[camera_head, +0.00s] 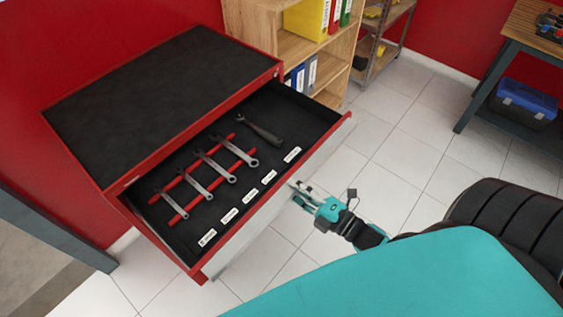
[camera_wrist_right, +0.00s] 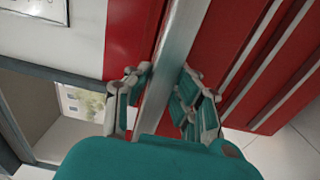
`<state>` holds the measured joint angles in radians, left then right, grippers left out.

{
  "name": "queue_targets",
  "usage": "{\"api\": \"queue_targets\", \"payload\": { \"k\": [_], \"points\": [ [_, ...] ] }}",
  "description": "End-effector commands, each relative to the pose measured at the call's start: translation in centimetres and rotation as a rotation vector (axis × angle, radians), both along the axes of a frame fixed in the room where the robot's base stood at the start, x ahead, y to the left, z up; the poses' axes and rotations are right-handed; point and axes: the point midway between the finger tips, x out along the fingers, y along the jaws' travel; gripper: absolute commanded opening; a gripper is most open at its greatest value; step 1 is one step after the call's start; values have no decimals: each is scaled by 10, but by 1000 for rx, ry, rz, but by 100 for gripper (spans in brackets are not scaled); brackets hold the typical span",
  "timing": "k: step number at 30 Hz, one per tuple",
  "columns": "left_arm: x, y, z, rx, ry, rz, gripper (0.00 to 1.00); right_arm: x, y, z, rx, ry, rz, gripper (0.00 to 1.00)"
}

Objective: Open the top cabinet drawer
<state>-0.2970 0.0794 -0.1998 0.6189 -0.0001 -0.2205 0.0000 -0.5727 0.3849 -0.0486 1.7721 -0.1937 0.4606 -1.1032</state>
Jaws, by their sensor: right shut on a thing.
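The red tool cabinet (camera_head: 120,182) with a black top mat stands at the left in the head view. Its top drawer (camera_head: 317,115) is pulled well out and shows a black lining with several wrenches and white labels. My right gripper (camera_head: 298,190) is at the drawer's front edge. In the right wrist view, my right gripper (camera_wrist_right: 160,88) has its fingers on both sides of the long metal drawer handle (camera_wrist_right: 168,78) and is shut on it. My left gripper is not in view.
A wooden shelf (camera_head: 294,48) with binders stands behind the cabinet. A workbench (camera_head: 543,38) with a blue toolbox (camera_head: 524,102) is at the far right. Black tires (camera_head: 510,228) are at the lower right. Tiled floor (camera_head: 400,150) is free right of the drawer.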

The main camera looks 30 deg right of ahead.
Motion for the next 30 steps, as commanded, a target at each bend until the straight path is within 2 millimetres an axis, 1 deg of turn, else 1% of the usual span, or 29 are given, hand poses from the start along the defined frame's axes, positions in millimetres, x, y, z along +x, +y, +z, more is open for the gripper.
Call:
{"api": "queue_targets", "payload": {
  "k": [1,3,7,15,21,22,24,27,30],
  "points": [
    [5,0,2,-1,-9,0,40,-11,-3,-10,-8,28,-3,0],
    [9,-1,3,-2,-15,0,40,-19,-5,-10,-8,27,-3,0],
    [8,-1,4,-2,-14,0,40,-27,-8,-10,-7,26,-2,0],
    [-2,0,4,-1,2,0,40,-31,-9,-10,-7,25,-1,0],
    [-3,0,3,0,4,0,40,-32,-9,-11,-7,25,0,0],
    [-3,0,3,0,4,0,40,-32,-9,-11,-7,25,0,22],
    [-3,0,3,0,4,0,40,-31,-8,-10,-7,24,0,31],
    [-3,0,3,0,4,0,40,-31,-9,-9,-5,20,0,42],
    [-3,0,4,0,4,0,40,-30,-9,-7,-4,17,0,42]
  ]
}}
